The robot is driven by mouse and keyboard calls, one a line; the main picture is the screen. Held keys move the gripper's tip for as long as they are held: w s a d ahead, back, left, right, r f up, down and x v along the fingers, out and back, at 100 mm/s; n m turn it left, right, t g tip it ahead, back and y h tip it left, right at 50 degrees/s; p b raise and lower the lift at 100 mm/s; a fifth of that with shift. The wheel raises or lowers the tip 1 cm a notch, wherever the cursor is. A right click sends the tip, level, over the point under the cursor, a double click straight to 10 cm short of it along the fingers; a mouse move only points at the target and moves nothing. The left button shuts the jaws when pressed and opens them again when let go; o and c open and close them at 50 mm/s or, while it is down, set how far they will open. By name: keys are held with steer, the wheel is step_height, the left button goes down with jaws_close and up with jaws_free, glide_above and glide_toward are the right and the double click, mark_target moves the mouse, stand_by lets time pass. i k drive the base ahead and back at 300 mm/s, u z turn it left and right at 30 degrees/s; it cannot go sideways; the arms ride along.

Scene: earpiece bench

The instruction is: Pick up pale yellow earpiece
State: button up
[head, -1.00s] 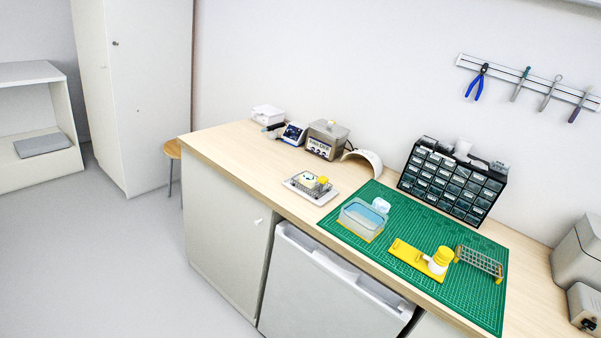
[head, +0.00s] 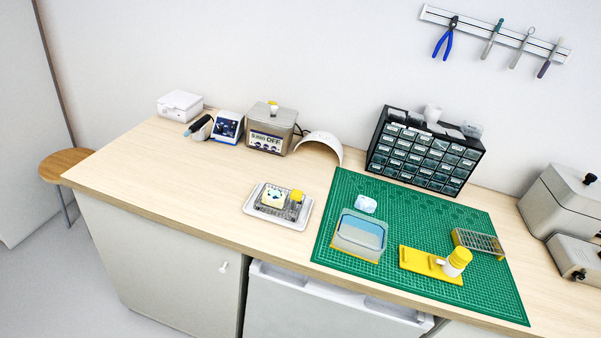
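I cannot single out the pale yellow earpiece with certainty at this distance. A white tray (head: 255,212) near the bench's front edge holds a wire rack. On the rack sit a pale block with dark marks (head: 273,197) and a small yellow piece (head: 297,196). A small yellow-and-white piece (head: 274,107) sits on top of the grey ultrasonic cleaner (head: 268,130) at the back. A yellow stand (head: 425,263) with a white and yellow cup-like piece (head: 457,261) is on the green mat. My gripper is not in view.
The green mat (head: 480,300) also bears a clear tub of blue liquid (head: 361,235), a small clear piece (head: 366,204) and a wire rack (head: 478,243). A drawer cabinet (head: 424,152) stands behind. A stool (head: 66,164) is at left.

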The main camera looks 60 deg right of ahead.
mark_target(274, 198)
steer(key=z, duration=0.55)
steer(key=i, duration=1.3)
steer(key=z, duration=0.55)
